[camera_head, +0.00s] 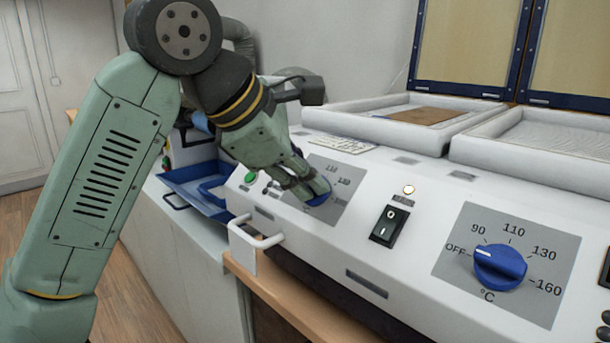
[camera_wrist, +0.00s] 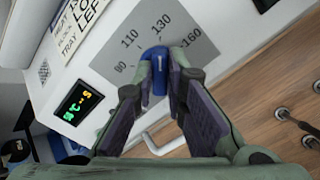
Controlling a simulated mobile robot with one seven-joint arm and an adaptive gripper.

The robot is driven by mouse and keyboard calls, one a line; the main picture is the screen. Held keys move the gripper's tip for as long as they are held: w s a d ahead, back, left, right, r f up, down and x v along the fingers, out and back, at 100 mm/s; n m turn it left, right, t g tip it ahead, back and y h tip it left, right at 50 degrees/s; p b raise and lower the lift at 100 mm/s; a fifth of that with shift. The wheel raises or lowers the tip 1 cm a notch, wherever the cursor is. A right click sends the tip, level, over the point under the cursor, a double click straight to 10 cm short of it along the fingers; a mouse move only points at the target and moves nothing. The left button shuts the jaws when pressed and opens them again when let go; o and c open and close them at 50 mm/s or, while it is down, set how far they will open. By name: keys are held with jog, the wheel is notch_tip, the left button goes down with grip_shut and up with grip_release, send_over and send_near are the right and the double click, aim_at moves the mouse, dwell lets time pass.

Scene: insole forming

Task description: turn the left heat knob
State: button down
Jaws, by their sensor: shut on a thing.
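The left heat knob (camera_head: 325,196) is blue and sits on a grey dial plate on the white machine front. My gripper (camera_head: 311,188) reaches down to it from the upper left and partly hides it and its scale. In the wrist view the blue knob (camera_wrist: 159,72) stands between the two fingers of my gripper (camera_wrist: 158,84), which is shut on its grip ridge. The knob's white mark points up, close to 130 on the scale. The 90, 110 and 160 labels also show there.
The right heat knob (camera_head: 500,267) points to OFF. A black rocker switch (camera_head: 389,227) lies between the knobs. A white handle (camera_head: 256,238) juts out below the left dial. A blue tray (camera_head: 190,184) is at the left. A lit display (camera_wrist: 76,109) shows beside the dial.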

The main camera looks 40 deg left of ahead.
jog(key=c, duration=1.6)
grip_release()
jog(key=v, duration=1.2)
jog(key=shift+w, duration=0.1)
